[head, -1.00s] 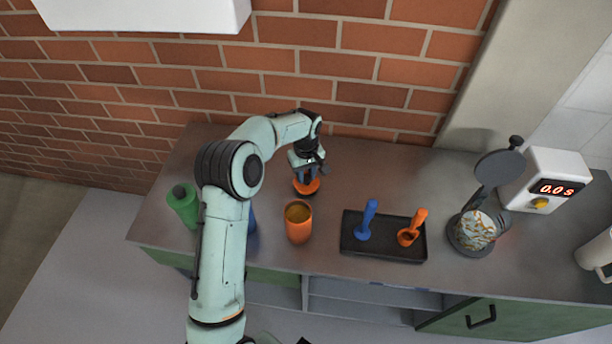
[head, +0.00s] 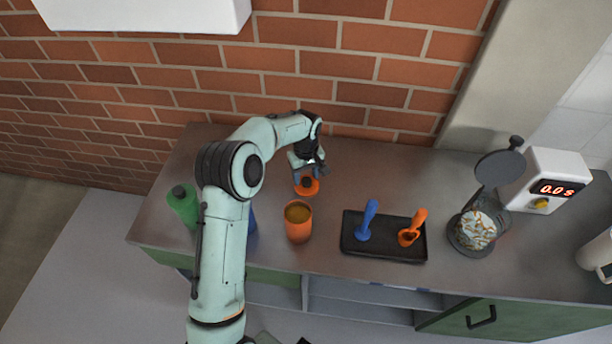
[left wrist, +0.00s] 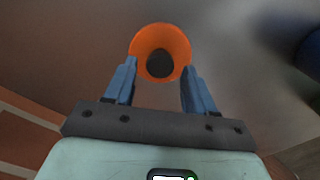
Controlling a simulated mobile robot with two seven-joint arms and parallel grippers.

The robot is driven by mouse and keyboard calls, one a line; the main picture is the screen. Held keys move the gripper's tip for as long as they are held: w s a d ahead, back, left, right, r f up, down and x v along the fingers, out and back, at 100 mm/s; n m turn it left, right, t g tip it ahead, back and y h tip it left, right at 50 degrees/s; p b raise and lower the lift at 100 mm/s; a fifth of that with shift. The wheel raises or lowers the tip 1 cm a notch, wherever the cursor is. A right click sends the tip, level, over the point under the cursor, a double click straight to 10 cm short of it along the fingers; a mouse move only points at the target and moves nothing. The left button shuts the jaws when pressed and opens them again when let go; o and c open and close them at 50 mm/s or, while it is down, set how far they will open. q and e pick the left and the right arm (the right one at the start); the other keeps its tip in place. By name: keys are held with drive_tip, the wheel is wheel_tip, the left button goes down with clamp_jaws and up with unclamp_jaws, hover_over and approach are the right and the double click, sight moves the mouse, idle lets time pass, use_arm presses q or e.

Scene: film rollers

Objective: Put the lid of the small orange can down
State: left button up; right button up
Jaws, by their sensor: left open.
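The small orange can (head: 298,222) stands open on the counter, with a brownish fill showing inside. Its orange lid (head: 313,188) with a dark knob lies on the counter just behind the can. In the left wrist view the lid (left wrist: 175,42) is at the tips of my left gripper (left wrist: 160,78). My left gripper (head: 309,174) is open, its blue fingers apart and just behind the lid in the head view. I cannot tell if a finger still touches the rim. My right gripper is not in view.
A green can (head: 183,207) and a partly hidden blue can (head: 252,220) stand to the left. A black tray (head: 385,254) with blue and orange scoops lies to the right. Further right are a waffle maker (head: 470,231) and a timer box (head: 552,180). A brick wall closes the back.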

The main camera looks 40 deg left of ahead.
sight(306, 179)
use_arm(q)
wheel_tip(306, 179, up, 11)
drive_tip(key=shift+r+p, duration=0.15)
drive_tip(key=shift+p, duration=0.3)
idle(0.4)
